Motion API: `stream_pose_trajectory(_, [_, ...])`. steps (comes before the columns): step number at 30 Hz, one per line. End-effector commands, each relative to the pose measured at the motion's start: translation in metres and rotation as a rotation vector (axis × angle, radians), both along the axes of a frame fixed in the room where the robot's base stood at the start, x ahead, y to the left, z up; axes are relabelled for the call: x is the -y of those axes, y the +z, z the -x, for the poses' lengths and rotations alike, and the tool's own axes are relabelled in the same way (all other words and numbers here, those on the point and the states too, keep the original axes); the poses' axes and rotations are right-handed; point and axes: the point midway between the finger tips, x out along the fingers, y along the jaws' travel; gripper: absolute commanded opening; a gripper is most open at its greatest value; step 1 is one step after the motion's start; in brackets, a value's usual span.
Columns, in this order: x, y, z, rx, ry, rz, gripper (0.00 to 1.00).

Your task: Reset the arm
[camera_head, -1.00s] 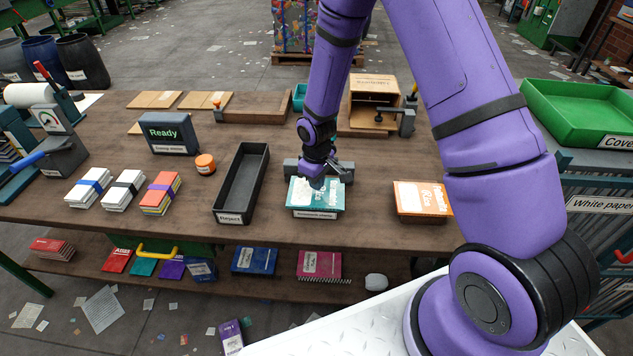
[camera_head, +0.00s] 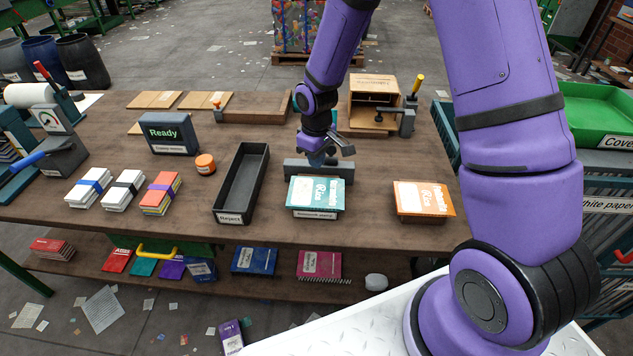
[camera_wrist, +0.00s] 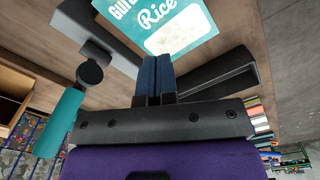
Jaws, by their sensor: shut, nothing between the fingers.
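My purple arm reaches over the workbench (camera_head: 150,222), and my gripper (camera_head: 318,163) hangs above the grey block behind the teal book. In the wrist view my gripper's blue fingers (camera_wrist: 158,75) are together with nothing between them. The teal book (camera_head: 316,192) lies on a labelled stand at the bench's front edge, apart from my gripper. It also shows beyond the fingertips in the wrist view (camera_wrist: 160,22), where the word "Rice" can be read.
A black Reject tray (camera_head: 222,212) stands left of the teal book. An orange book (camera_head: 423,199) lies to the right. A grey clamp (camera_head: 402,121) and a cardboard box (camera_head: 374,88) stand behind. A green tray (camera_head: 598,117) is at right, partly behind my arm.

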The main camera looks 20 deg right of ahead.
Motion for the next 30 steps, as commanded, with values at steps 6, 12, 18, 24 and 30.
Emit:
stream_pose_trajectory(6, [0.000, 0.008, 0.000, -0.001, 0.000, 0.001, 0.00])
stream_pose_trajectory(12, [0.000, 0.008, 0.000, -0.001, 0.000, 0.001, 0.00])
stream_pose_trajectory(18, [0.000, 0.008, 0.000, -0.001, 0.000, 0.001, 0.00])
stream_pose_trajectory(24, [0.005, 0.036, 0.003, 0.027, -0.025, 0.009, 0.00])
stream_pose_trajectory(30, [0.019, 0.101, 0.018, 0.089, -0.099, 0.024, 0.00])
